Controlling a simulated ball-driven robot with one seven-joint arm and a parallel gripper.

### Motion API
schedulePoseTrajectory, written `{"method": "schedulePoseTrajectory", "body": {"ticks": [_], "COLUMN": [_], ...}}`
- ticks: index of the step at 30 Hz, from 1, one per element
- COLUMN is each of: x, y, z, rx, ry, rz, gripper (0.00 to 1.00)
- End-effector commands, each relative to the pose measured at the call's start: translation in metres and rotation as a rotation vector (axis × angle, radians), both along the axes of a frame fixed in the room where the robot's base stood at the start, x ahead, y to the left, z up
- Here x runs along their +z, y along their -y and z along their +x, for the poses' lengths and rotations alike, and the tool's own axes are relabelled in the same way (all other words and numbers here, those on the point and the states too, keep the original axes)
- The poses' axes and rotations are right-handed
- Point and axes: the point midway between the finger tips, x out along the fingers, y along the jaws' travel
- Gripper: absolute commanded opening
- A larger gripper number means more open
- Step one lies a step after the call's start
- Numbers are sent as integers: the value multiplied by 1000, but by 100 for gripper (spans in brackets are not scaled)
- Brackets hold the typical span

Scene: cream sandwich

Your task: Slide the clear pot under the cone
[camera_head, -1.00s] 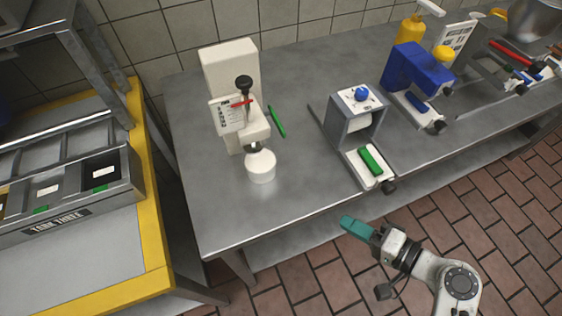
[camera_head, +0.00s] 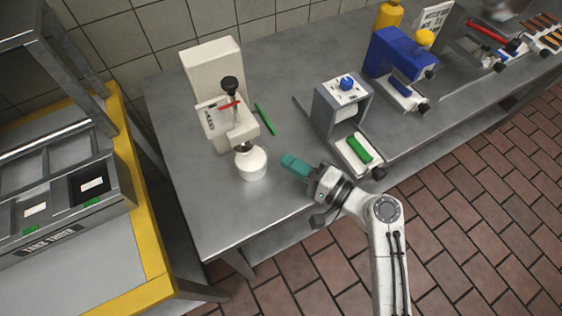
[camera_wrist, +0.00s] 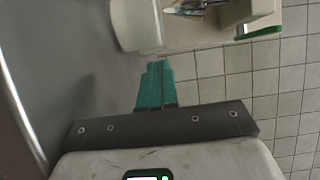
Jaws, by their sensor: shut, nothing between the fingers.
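A cream dispensing machine (camera_head: 212,72) stands at the back left of the steel bench, with a black-knobbed lever (camera_head: 230,86). A small dark cone-like nozzle (camera_head: 243,147) shows at its front. A pale, rounded pot (camera_head: 251,165) stands at the nozzle; it looks white rather than clear, and I cannot tell how well it is centred. My gripper (camera_head: 290,164) is shut and empty, teal fingertips just right of the pot with a small gap. In the wrist view the fingertips (camera_wrist: 155,66) point towards a pale rounded body, probably the pot (camera_wrist: 137,24).
A green pen-like stick (camera_head: 265,119) lies right of the machine. A grey press (camera_head: 341,105) with a green block (camera_head: 359,149) stands beyond my gripper, and a blue machine (camera_head: 399,62) farther right. The bench front left (camera_head: 215,215) is clear.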

Motion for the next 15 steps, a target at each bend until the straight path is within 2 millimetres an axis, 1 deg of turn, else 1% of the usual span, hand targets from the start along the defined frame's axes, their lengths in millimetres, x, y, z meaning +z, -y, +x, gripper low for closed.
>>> {"method": "schedulePoseTrajectory", "body": {"ticks": [1,6,15], "x": [2,1,0], "y": [-7,-22,-26], "z": [-3,-7,-8], "rx": [2,1,-1], "ry": [-2,-1,0], "rz": [0,0,-1], "gripper": [0,0,0]}}
